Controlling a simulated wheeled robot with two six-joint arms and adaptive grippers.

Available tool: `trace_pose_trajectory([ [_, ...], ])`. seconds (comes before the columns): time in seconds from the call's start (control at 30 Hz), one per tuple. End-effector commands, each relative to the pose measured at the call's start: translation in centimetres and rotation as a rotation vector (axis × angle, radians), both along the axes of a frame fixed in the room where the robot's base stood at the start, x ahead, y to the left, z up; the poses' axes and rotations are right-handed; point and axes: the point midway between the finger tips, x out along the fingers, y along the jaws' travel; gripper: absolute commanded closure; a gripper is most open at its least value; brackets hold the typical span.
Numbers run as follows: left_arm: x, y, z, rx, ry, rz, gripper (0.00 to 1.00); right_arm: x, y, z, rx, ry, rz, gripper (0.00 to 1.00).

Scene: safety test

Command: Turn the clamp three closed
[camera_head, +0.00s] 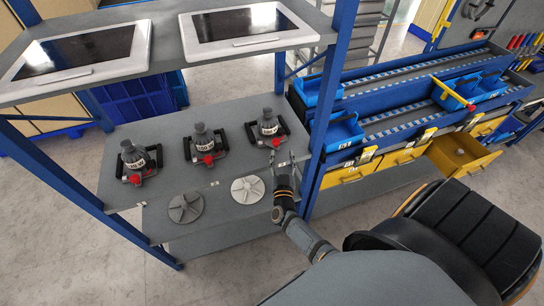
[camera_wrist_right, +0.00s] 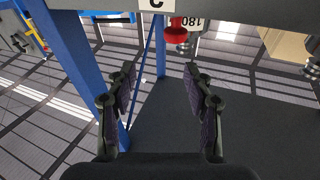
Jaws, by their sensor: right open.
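Three dark clamp devices, each with a bottle-like body and a red knob, stand in a row on the grey shelf board of the blue rack in the head view: a left one (camera_head: 134,155), a middle one (camera_head: 202,138) and a right one (camera_head: 268,122). My right gripper (camera_head: 282,162) is just in front of the right device, apart from its red knob (camera_head: 276,142). In the right wrist view this gripper (camera_wrist_right: 160,85) is open and empty, and a red knob (camera_wrist_right: 177,30) shows beyond the fingertips. My left gripper is not in view.
A blue rack post (camera_head: 325,95) stands close to the right of my right gripper. Two round grey discs, one darker (camera_head: 186,208) and one lighter (camera_head: 247,189), lie in front of the devices. Two tablets lie on the upper shelf. Blue bins and yellow drawers (camera_head: 462,153) are at right.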

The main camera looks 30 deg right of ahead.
Motion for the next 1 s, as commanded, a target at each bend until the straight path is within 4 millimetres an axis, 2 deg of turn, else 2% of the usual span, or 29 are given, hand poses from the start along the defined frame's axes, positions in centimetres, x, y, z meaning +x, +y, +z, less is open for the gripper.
trace_pose_trajectory([
  [0.03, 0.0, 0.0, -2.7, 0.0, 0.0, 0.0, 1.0, -0.4, -2.3, -1.1, -0.037, -0.02, 0.105, 0.48],
  [0.07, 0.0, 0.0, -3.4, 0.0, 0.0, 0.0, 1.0, -0.5, -3.1, -1.0, -0.046, -0.026, 0.176, 0.48],
  [0.1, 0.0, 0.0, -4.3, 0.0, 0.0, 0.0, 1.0, -0.6, -3.7, -0.8, -0.051, -0.021, 0.27, 0.48],
  [0.2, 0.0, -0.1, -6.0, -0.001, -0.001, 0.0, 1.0, -1.0, -4.0, -0.9, -0.044, 0.034, 0.466, 0.48],
  [0.33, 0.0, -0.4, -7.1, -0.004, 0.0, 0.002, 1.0, -1.5, -3.5, -1.1, -0.024, 0.116, 0.607, 0.48],
  [0.57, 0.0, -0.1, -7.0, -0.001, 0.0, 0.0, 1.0, -1.4, -3.3, -0.9, -0.008, 0.141, 0.641, 0.48],
  [0.67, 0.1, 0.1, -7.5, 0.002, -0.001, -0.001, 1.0, -0.3, -3.2, -1.0, -0.007, 0.138, 0.639, 0.48],
  [0.87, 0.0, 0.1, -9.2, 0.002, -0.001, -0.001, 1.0, 4.2, -2.9, -1.1, -0.009, 0.134, 0.637, 0.48],
  [1.0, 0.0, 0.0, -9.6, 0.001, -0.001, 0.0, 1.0, 6.8, -2.8, -0.9, -0.008, 0.137, 0.636, 0.48],
])
